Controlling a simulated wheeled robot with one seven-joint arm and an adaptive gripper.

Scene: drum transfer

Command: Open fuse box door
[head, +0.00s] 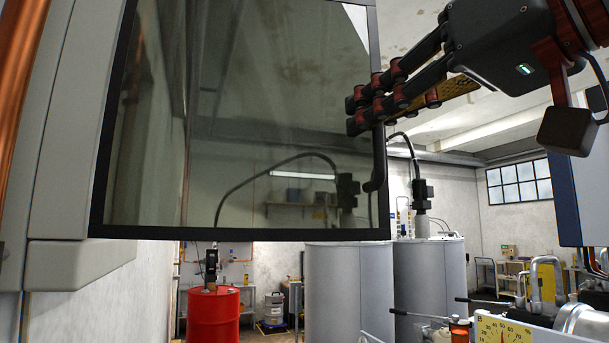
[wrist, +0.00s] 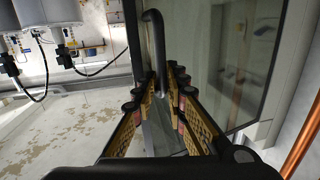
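The fuse box door (head: 240,130) is a dark-framed glass panel filling the upper middle of the head view. It stands swung out from the pale grey box (head: 62,140) at the left. The glass also shows in the wrist view (wrist: 225,75). Its black bar handle (head: 377,165) is at the right edge; in the wrist view the bent handle (wrist: 152,40) runs down between my fingers. My gripper (head: 365,108), seen also in the wrist view (wrist: 161,82), has its fingers closed in on both sides of the handle. The exact contact is partly hidden.
Copper pipes (head: 18,75) run beside the box at the far left. Grey tanks (head: 430,285) and a red drum (head: 213,313) stand beyond and below the door. A gauge panel (head: 510,330) and levers are at the lower right.

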